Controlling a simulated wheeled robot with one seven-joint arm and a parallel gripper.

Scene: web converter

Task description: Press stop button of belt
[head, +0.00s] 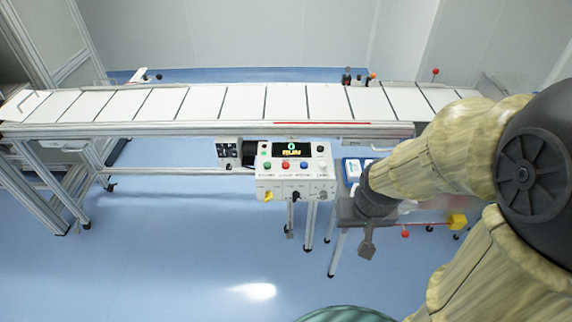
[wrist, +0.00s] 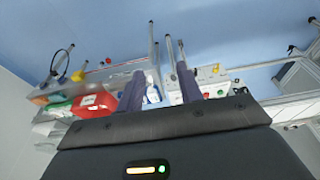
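The belt's control box (head: 290,181) hangs at the front of the white belt (head: 235,102). Its display (head: 291,149) reads "0" and "RUN". Below the display are a green button (head: 267,165), a red button (head: 285,165) and a blue button (head: 304,165); their labels are too small to read. My gripper (head: 367,246) is right of the box and lower in the head view, apart from the buttons. In the wrist view its two fingers (wrist: 160,88) are spread with nothing between them. Part of the box (wrist: 208,78) shows behind the right finger.
A small black-and-white unit (head: 228,152) is left of the control box. A red container (wrist: 95,103) and other items lie on a side table. The blue floor (head: 190,240) before the belt is clear.

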